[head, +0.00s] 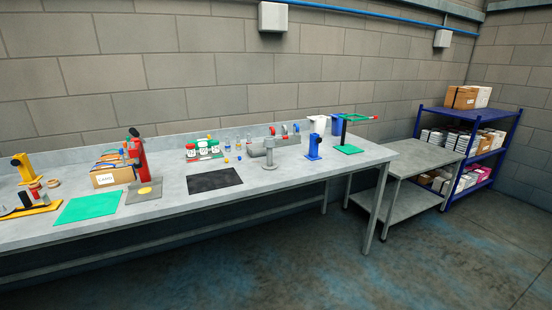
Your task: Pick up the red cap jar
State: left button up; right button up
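Several small jars (203,150) stand in a group on the long grey table, near its back edge and left of the grey metal fixture. At least two of them, at the front left of the group, seem to have red caps; one red cap jar (190,152) is at the left end. Green caps also show in the group. The jars are small in the picture, so their labels and exact number cannot be read. Neither of my grippers is in view.
The long table (300,172) holds a black mat (214,181), green mat (88,207), red press-like tool (138,160), cardboard box (113,175), grey post (268,155) and blue stand (314,147). A lower table (425,158) and blue shelf (468,120) stand right. The floor in front is clear.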

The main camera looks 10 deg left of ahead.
aim_at(191, 153)
jog(key=i+l+u, duration=0.2)
jog(key=i, duration=0.2)
jog(key=i+u, duration=0.2)
jog(key=i, duration=0.2)
jog(key=i+l+u, duration=0.2)
jog(key=i+l, duration=0.1)
jog(key=i, duration=0.05)
